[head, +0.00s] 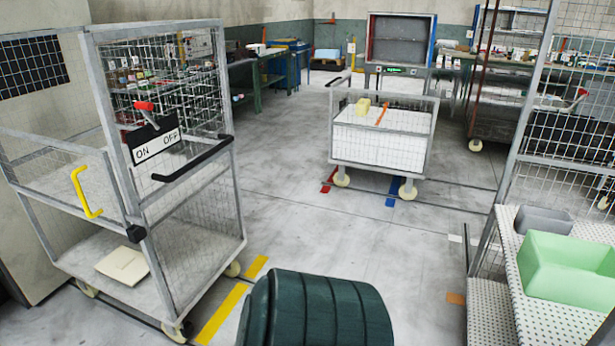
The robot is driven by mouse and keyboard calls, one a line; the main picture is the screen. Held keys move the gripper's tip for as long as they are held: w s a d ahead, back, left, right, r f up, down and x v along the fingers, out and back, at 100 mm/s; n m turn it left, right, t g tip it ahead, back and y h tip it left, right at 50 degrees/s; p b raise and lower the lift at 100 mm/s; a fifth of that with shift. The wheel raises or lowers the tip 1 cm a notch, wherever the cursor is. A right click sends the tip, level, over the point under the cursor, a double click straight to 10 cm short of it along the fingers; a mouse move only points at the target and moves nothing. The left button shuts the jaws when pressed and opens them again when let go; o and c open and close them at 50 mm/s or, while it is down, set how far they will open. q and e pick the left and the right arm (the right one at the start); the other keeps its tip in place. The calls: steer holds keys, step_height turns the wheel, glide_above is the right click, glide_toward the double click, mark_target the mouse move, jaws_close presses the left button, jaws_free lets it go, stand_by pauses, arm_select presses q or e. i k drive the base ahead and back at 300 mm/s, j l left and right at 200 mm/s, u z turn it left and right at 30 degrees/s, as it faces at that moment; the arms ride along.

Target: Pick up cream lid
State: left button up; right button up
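A flat cream piece (123,265), which looks like the cream lid, lies on the lower shelf of the wire cage cart (205,275) at the left. It is flat and roughly square, near the cart's front. The cart's front frame partly overlaps its right side. Neither of my grippers shows in the head view, so whether they are open or shut is hidden.
A white-topped mesh trolley (382,140) stands mid-floor with a small pale yellow block (362,106) and an orange stick on it. A light green bin (567,268) and a grey bin (543,220) sit on the right rack.

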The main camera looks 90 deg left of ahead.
mark_target(126, 265)
steer(key=u, duration=4.05)
